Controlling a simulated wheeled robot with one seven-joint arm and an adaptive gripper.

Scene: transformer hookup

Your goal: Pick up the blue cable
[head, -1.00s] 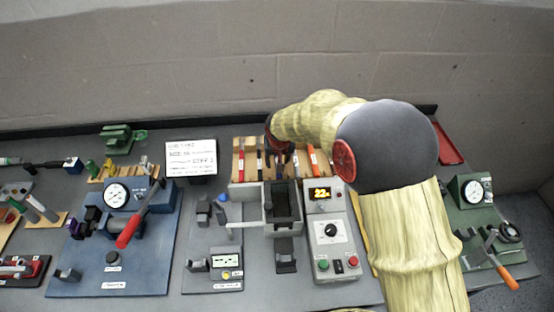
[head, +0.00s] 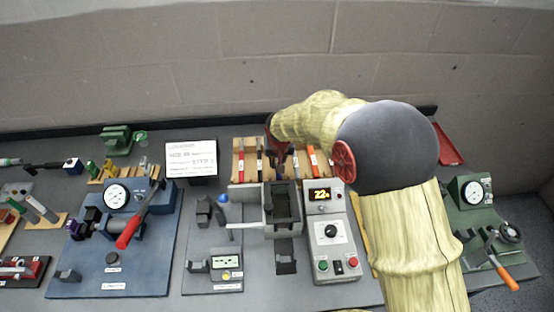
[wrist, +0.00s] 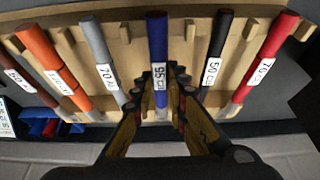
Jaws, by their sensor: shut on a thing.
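The blue cable (wrist: 157,38) is at the middle of the wrist view, with a white label reading 95. It lies in front of the wooden rack (wrist: 130,52), between an grey cable (wrist: 95,42) and a black cable (wrist: 220,35). In the head view my gripper (head: 279,150) is over the rack at the back of the bench and hides the blue cable's place. I cannot tell whether the cable is clear of the rack.
A meter box (head: 331,238) and a grey clamp fixture (head: 283,210) stand just in front of the rack. A sign (head: 191,160) stands to its left.

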